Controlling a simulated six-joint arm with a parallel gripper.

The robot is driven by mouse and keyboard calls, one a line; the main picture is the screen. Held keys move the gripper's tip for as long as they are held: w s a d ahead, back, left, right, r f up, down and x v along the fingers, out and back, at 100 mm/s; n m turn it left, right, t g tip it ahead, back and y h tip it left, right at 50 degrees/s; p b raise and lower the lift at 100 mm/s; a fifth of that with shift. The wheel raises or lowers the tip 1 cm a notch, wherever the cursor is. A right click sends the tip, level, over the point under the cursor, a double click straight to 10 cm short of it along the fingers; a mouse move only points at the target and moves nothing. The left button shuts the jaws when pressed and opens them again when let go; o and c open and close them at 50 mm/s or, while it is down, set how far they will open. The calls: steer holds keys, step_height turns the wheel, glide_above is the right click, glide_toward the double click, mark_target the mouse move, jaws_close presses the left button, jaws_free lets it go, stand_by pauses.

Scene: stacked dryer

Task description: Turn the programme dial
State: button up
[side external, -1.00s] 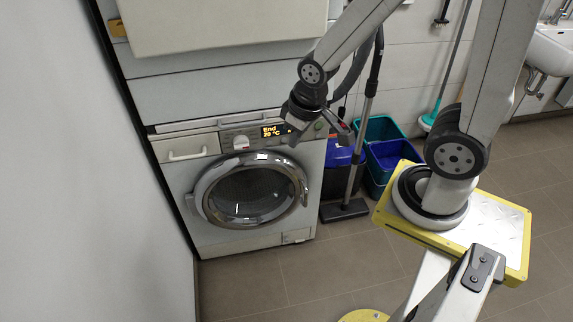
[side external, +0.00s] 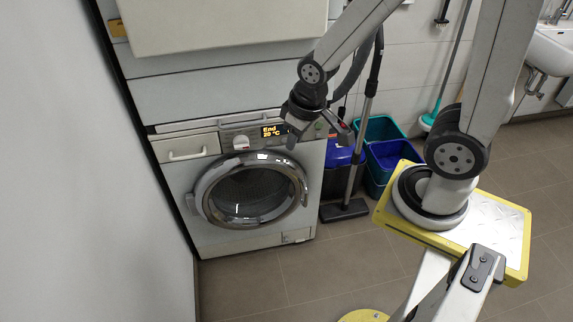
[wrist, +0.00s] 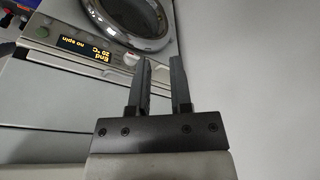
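The programme dial is a pale round knob (side external: 241,142) on the front panel of the white machine (side external: 185,185), left of the lit display (side external: 272,131) in the side view. In the upside-down wrist view the dial (wrist: 131,58) shows just left of the left finger, partly hidden by it. My gripper (side external: 318,137) is in front of the panel's right part, to the right of the dial. Its two dark fingers stand apart with nothing between them in the wrist view (wrist: 161,60).
The round glass door (side external: 250,190) is shut below the panel. A drawer handle (side external: 187,154) is at the panel's left. Blue and teal bins (side external: 388,154) and a vacuum head (side external: 344,209) stand to the right. A plain wall (side external: 70,190) is at the left.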

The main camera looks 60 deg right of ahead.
steer(key=o, duration=0.7)
steer(key=shift+w+a+f, duration=0.1)
steer(key=shift+w, duration=0.45)
steer(key=shift+o, duration=0.9)
steer(key=w+f+m+t, duration=0.1)
steer(key=w+f+t, duration=0.1)
steer(key=w, duration=0.5)
steer(key=w+a+f+m+t, duration=0.1)
steer(key=w+f+t, duration=0.1)
steer(key=w, duration=0.4)
steer(key=shift+w, duration=0.35)
steer(key=w+d+f+m+t+h, duration=0.1)
steer(key=w+f+m+t+h, duration=0.15)
steer(key=w+f, duration=0.5)
steer(key=m+t+h, duration=0.4)
steer(key=m+h, duration=0.1)
steer(key=h, duration=0.5)
glide_toward(242, 149)
steer(key=x, duration=0.3)
steer(key=shift+a+r+n, duration=0.1)
steer(key=shift+a+n, duration=0.1)
steer(key=shift+n, duration=0.05)
steer(key=shift+x, duration=3.9)
steer(key=shift+s, duration=0.1)
